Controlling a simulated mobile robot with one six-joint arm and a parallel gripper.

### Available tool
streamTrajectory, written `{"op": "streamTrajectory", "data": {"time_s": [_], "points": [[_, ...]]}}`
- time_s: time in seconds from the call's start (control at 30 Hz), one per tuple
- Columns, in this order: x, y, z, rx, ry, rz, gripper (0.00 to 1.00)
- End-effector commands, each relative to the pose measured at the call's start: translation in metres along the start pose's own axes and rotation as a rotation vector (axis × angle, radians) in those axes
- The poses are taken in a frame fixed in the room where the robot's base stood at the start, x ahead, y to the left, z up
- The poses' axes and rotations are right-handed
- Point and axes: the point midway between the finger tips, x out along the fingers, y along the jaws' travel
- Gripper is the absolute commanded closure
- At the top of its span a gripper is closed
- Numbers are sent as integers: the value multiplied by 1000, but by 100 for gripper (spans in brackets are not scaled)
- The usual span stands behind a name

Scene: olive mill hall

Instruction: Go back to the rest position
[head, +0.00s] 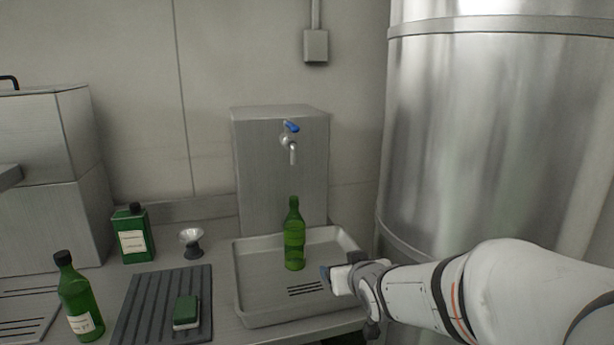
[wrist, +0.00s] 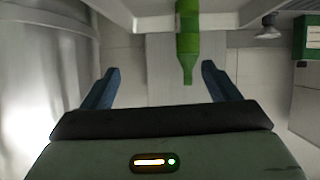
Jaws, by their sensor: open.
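My gripper (head: 328,277) is at the right front of the grey tray, with my white arm reaching in from the right. In the wrist view my gripper (wrist: 158,88) shows two blue fingers spread apart, with nothing held between them. A green bottle (head: 294,238) stands upright in the tray, to the left of and beyond my gripper. The same bottle appears upside down in the wrist view (wrist: 188,45), beyond the fingers and apart from them.
The tray (head: 243,281) sits under a steel dispenser (head: 262,170) with a blue-handled tap (head: 291,127). A large steel tank (head: 480,140) stands at the right. On the left are a dark ribbed mat (head: 143,306), a sponge (head: 187,311), a capped bottle (head: 80,297) and a green can (head: 132,235).

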Motion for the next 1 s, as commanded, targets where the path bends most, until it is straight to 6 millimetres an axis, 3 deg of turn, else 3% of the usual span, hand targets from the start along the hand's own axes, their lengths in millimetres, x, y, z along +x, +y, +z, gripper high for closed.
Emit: {"op": "streamTrajectory", "data": {"time_s": [0.2,0.4,0.5,0.7,1.0], "points": [[-61,28,68,61,-338,108,18],[-130,26,128,132,-646,121,18],[-158,20,148,160,-758,108,18],[-186,14,167,187,-871,86,18],[-188,14,168,188,-880,84,18]]}}
